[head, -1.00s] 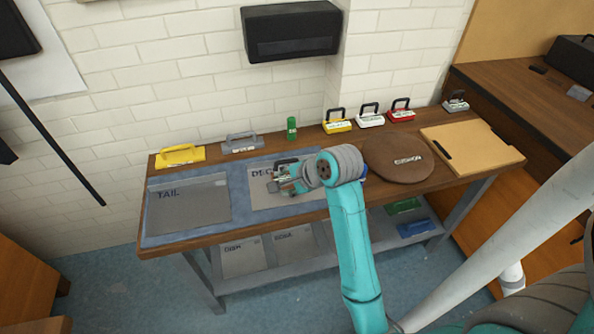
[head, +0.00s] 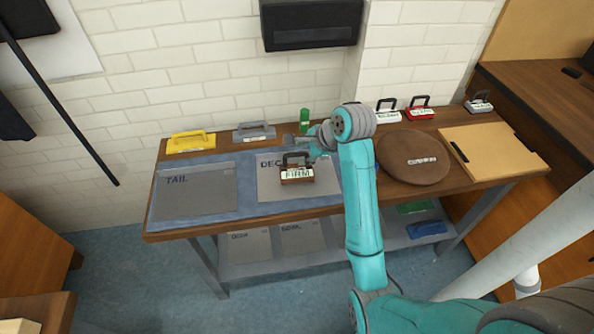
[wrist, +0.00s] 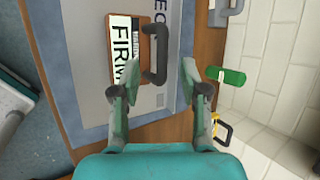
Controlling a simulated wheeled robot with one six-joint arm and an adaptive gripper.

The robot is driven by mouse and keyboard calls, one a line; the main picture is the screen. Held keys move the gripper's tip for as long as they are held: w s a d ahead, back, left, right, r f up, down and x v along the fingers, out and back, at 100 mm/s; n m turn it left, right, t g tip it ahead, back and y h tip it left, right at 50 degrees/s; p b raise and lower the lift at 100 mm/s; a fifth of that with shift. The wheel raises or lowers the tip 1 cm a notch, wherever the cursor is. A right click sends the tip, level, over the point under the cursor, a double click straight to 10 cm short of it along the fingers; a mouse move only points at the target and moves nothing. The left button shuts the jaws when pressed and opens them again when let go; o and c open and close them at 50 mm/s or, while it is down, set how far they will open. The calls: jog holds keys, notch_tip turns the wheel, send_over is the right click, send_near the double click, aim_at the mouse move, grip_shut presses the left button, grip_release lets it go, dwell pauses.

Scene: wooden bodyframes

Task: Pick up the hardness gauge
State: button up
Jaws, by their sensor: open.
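No object is labelled as a hardness gauge. A small green cylinder (head: 304,121) stands upright at the back of the bench, and it also shows in the wrist view (wrist: 231,77). In the wrist view, the gripper's fingers (wrist: 162,80) are spread, with the cylinder just outside the right finger. A brown block with a dark handle, labelled FIRM (head: 297,175), sits on the grey DECK panel (head: 270,188); it shows left of the fingers in the wrist view (wrist: 121,48).
A yellow handled block (head: 190,143) and a grey one (head: 254,133) stand along the back left. The wall is close behind.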

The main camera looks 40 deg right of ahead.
aim_at(297, 154)
jog(key=x, duration=0.4)
jog(key=shift+w+f, duration=0.2)
jog(key=shift+w, duration=0.2)
grip_shut()
